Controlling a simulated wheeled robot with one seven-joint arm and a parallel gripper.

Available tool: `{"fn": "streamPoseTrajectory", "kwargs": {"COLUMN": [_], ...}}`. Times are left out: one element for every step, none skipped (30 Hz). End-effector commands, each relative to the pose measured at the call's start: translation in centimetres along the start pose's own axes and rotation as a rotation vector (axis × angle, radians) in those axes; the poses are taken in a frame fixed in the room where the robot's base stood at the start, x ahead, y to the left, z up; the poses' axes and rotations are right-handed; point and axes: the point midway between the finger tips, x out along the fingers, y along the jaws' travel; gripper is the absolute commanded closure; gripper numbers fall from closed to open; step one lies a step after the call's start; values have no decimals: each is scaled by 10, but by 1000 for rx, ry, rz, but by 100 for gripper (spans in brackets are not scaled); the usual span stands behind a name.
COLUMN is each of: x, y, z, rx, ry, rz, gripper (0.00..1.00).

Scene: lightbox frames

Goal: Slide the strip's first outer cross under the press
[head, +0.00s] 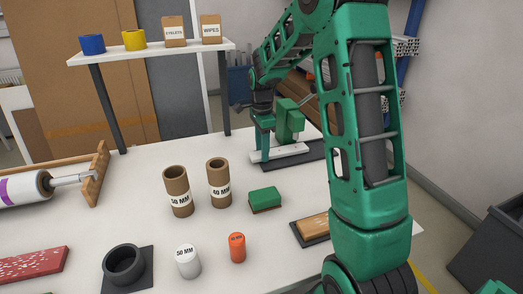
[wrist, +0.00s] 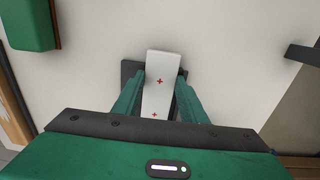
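In the head view the strip (head: 290,150) lies low near the foot of the green press (head: 289,118), at the back right of the table. My gripper (wrist: 160,88) has a finger close against each long edge of the strip and looks shut on it. In the head view my gripper (head: 262,155) is left of the press. The head view does not clearly show whether any cross is under the press. A green block (wrist: 28,24) at the wrist view's upper left cannot be identified.
A dark plate (head: 317,152) lies under the press. A green block (head: 265,198), cardboard tubes (head: 178,190) and a wooden block on a dark mat (head: 314,226) stand nearer. A shelf (head: 150,52) is at the back left.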

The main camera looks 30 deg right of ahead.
Motion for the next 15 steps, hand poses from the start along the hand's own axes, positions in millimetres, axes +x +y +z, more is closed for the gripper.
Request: {"fn": "streamPoseTrajectory", "kwargs": {"x": [-4, -3, -3, -3, -4, -6, -8, -11, -17, -22, -28, -37, -44, -50, -59], "y": [-11, -12, -12, -12, -12, -13, -13, -13, -12, -11, -10, -8, -7, -6, -4], "z": [1, 1, 1, 1, 1, 1, 1, 1, 1, 1, 1, 1, 1, 1, 0], "rx": [-1, -2, -2, -2, -2, -2, -2, -2, -2, -2, -2, -2, -3, -3, -2], "ry": [0, 0, 0, 0, 0, 0, 0, 0, 0, 0, -1, -1, -1, -1, -1], "rz": [-31, -30, -30, -30, -30, -30, -30, -31, -31, -33, -34, -36, -37, -37, -35], "gripper": [44, 44, 44, 44, 44, 44, 43, 43, 43, 43, 44, 43, 40, 40, 40]}}
